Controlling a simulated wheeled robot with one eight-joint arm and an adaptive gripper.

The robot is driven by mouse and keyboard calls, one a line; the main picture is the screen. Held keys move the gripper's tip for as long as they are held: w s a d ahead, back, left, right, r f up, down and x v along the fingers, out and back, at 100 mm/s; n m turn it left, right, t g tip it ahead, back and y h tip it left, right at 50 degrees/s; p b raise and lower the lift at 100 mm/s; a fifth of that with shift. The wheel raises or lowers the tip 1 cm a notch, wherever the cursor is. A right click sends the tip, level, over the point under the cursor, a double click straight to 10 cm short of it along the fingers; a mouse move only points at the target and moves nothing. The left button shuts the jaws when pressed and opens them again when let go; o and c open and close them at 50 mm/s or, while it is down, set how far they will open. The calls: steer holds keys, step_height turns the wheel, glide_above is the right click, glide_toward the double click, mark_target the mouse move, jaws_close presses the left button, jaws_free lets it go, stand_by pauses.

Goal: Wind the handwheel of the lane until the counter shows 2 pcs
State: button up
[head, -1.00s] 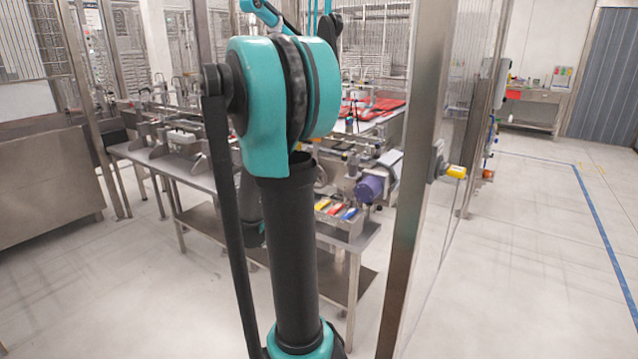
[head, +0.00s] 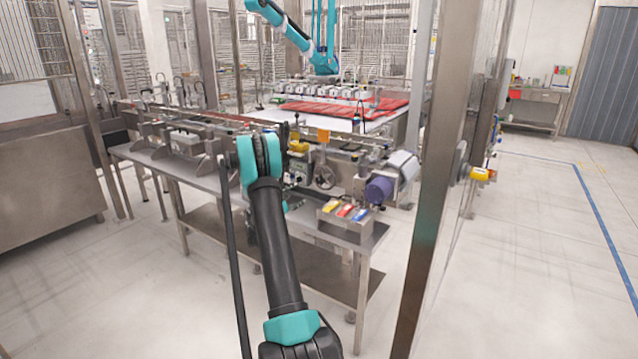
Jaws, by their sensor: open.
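A grey spoked handwheel (head: 324,173) faces me on the front of the lane at the middle of the head view. My arm reaches forward to the left of it, and its teal elbow covers part of the lane there. My gripper is hidden behind my arm or too small to make out. A yellow block (head: 298,147) and an orange plate (head: 323,135) sit just above and left of the handwheel. I cannot make out a counter or any digits.
A steel bench (head: 370,236) carries the lane. A tray of coloured pieces (head: 345,214) stands on it, below a purple cylinder (head: 379,189). A frame post (head: 425,190) stands close on the right. A teal picker arm (head: 322,62) hangs over red sheets (head: 345,108) behind.

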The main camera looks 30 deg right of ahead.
mark_target(319, 181)
steer(key=shift+n, duration=0.3)
steer(key=x, duration=1.8)
steer(key=shift+w+f, duration=0.1)
steer(key=shift+w, duration=0.1)
steer(key=c, duration=1.2)
